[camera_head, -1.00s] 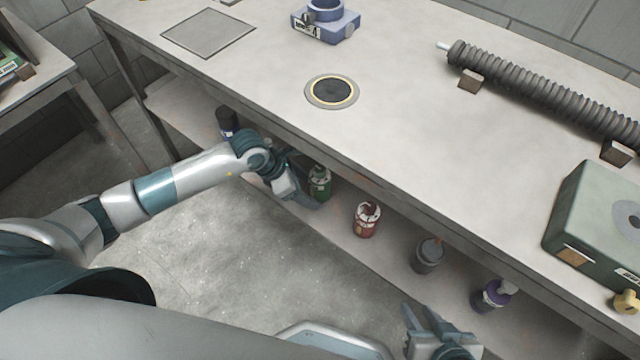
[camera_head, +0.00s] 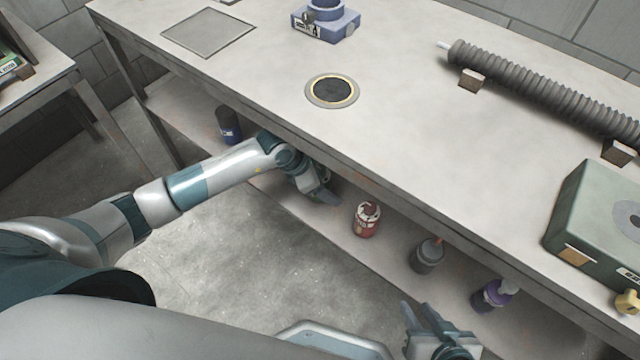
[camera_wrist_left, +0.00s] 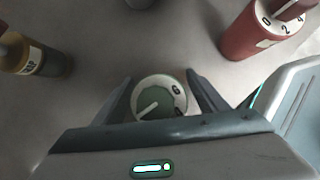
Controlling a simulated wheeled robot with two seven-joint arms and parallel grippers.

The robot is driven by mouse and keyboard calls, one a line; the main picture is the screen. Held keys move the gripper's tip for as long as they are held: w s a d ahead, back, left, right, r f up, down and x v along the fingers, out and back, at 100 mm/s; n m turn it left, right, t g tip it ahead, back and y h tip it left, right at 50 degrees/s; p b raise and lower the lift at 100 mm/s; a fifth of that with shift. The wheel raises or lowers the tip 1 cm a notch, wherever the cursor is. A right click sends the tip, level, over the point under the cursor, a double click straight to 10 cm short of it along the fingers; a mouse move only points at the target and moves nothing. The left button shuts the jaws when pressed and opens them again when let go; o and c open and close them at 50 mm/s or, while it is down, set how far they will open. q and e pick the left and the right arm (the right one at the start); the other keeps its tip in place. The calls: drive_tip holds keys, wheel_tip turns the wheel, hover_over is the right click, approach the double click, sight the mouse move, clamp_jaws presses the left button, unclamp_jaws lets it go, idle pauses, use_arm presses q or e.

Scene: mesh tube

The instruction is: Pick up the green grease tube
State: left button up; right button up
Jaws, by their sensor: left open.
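On the lower shelf (camera_head: 330,225) stand a dark blue tube (camera_head: 229,127), a red tube (camera_head: 366,220), a grey tube (camera_head: 427,257) and a purple tube (camera_head: 490,296). A yellow-brown tube (camera_wrist_left: 38,58) shows in the wrist view. The tabletop (camera_head: 260,90) overhangs the shelf.

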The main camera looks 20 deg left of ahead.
idle(0.3)
use_arm(q)
drive_tip(key=c, duration=1.2)
drive_tip(key=shift+c, duration=0.2)
drive_tip(key=shift+r, duration=0.15)
drive_tip(key=shift+r, duration=0.65)
drive_tip(key=s+a, duration=1)
drive_tip(key=a, duration=0.4)
drive_tip(key=shift+s+a, duration=0.3)
